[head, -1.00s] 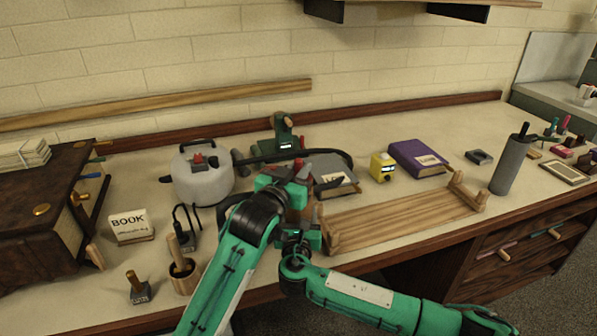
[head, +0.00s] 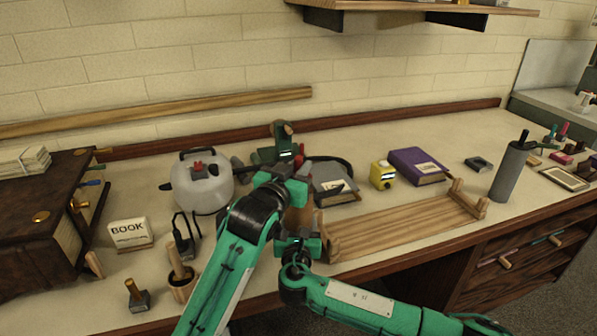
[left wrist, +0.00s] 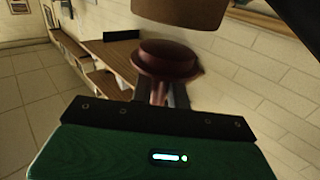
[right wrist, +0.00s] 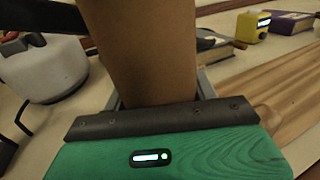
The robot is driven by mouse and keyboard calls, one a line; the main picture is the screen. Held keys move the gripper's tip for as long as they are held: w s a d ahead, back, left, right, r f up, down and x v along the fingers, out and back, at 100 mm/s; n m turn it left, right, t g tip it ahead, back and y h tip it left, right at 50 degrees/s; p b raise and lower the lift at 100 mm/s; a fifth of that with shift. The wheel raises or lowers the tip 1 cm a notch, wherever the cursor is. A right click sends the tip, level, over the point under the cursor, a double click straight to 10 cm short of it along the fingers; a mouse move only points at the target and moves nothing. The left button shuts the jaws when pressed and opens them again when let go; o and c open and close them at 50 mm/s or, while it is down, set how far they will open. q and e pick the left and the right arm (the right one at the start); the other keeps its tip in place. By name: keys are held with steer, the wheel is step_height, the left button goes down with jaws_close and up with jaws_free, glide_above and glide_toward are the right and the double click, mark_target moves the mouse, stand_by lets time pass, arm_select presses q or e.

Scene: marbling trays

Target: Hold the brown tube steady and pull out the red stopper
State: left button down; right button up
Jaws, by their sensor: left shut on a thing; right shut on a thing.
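The brown tube (head: 297,218) is upright in front of me in the head view and fills the upper middle of the right wrist view (right wrist: 150,50). My right gripper (right wrist: 157,95) is shut on it. My left gripper (left wrist: 165,95) is shut on the dark red stopper (left wrist: 167,58). The end of the brown tube (left wrist: 180,14) shows close by in the left wrist view, with a narrow gap between it and the stopper's wide disc. In the head view my left gripper is above the tube, and it hides much of the stopper and the tube's top.
A wooden rack (head: 400,225) is to the right, with a grey cylinder (head: 509,172) beyond it. A white kettle (head: 202,188) is at the left.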

steer(key=o, duration=1.2)
steer(key=shift+c, duration=0.2)
